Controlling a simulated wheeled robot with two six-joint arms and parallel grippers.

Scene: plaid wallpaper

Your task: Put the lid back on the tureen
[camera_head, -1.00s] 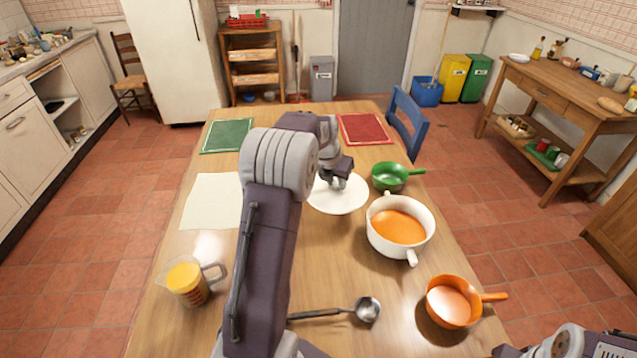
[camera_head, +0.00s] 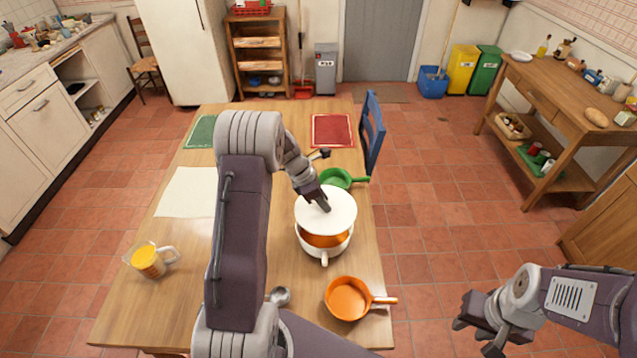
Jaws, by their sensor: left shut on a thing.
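The white tureen (camera_head: 322,254) stands on the table right of my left arm, with orange soup (camera_head: 322,240) showing at its near side. My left gripper (camera_head: 321,205) is shut on the top of the white round lid (camera_head: 340,219). The lid is over the far part of the tureen and hides its far rim. It looks slightly tilted, and I cannot tell whether it touches the rim. My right gripper (camera_head: 477,337) is open and empty, off the table at the lower right.
A green pan (camera_head: 337,178) stands just behind the lid and an orange pan (camera_head: 347,300) in front of the tureen. A measuring jug (camera_head: 148,262) is at the left and a ladle (camera_head: 280,296) lies near the front. A blue chair (camera_head: 373,135) is at the right edge.

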